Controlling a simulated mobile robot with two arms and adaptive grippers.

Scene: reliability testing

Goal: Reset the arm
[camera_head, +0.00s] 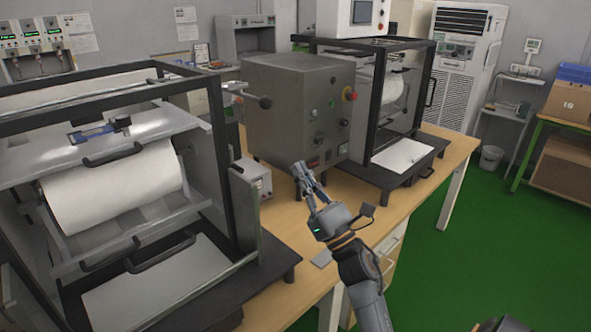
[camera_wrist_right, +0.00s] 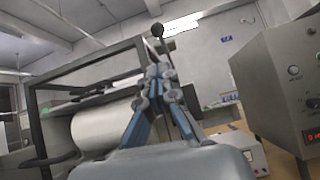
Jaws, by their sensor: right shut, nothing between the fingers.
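My right arm comes up from the bottom of the head view. Its gripper (camera_head: 299,168) is shut and empty, held above the wooden table (camera_head: 400,214) in front of the grey control box (camera_head: 300,105). In the right wrist view the closed gripper fingers (camera_wrist_right: 158,72) point up, with nothing between them. The control box (camera_wrist_right: 285,85) stands at the right of that view. My left gripper is not in view.
A black-framed machine with a white roll (camera_head: 115,188) stands at the left. A second framed machine with a white sheet (camera_head: 402,155) stands right of the control box. A small grey box (camera_head: 252,178) sits between them. Green floor (camera_head: 480,240) lies open at the right.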

